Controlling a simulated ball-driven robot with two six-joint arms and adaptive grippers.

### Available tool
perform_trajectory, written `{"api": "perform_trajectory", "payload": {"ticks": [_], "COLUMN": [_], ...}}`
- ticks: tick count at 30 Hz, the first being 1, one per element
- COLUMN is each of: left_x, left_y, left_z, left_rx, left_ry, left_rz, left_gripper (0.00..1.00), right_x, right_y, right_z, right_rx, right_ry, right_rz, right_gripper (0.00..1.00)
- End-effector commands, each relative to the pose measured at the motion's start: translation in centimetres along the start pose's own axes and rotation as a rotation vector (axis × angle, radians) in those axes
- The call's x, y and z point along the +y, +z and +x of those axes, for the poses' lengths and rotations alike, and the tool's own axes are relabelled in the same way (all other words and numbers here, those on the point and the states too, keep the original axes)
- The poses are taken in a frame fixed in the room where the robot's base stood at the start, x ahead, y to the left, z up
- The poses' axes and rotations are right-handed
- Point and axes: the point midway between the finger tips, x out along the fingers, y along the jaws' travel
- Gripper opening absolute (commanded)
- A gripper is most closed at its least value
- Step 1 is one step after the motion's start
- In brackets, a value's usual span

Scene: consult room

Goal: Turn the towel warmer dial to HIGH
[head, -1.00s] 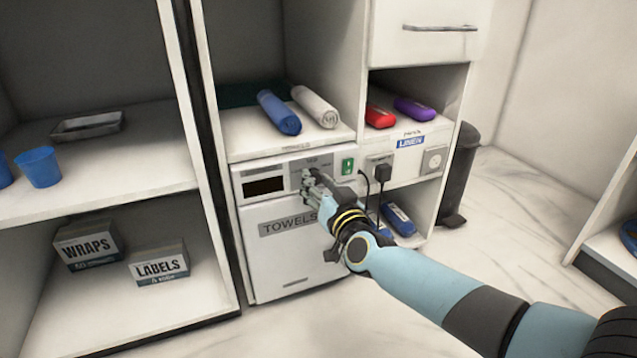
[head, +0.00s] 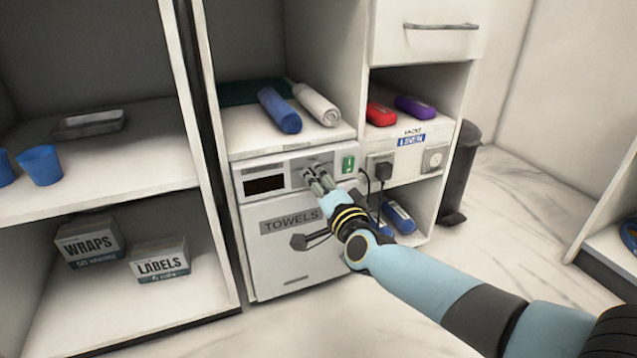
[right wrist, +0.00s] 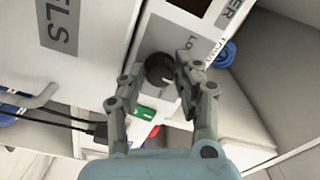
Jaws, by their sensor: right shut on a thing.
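The towel warmer (head: 258,232) is a white box with a "TOWELS" label, low in the cabinet. Its dial is a dark round knob (right wrist: 160,70) in the right wrist view, on a grey panel with lettering beside it that seems to begin "LO". My right gripper (head: 312,178) reaches the panel and is shut on the dial, with one finger on each side in the right wrist view (right wrist: 158,82). In the head view the fingers hide most of the dial, and I cannot tell its setting. My left gripper is not in view.
A green switch (head: 348,164) sits just right of the dial. A black plug and cord (head: 382,171) hang further right. Rolled towels (head: 280,110) lie on the shelf above. Boxes (head: 160,261) stand on the left shelf. The floor in front is clear.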

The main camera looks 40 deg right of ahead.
Motion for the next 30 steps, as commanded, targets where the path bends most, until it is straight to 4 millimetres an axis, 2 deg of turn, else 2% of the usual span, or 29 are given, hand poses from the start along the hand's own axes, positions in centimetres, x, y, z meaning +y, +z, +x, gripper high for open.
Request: {"api": "perform_trajectory", "payload": {"ticks": [6,18,30], "left_x": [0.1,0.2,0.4], "left_y": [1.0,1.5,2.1], "left_z": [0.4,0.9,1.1], "left_rx": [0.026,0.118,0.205], "left_ry": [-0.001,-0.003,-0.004], "left_rz": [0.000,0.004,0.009], "left_gripper": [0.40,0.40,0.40], "right_x": [0.2,0.1,0.1], "right_y": [0.1,0.1,0.0], "right_z": [-0.1,-0.1,-0.1], "right_rx": [-0.002,-0.001,-0.001], "right_ry": [0.003,0.003,0.004], "right_rz": [0.203,0.580,0.868], "right_gripper": [0.00,0.00,0.00]}}
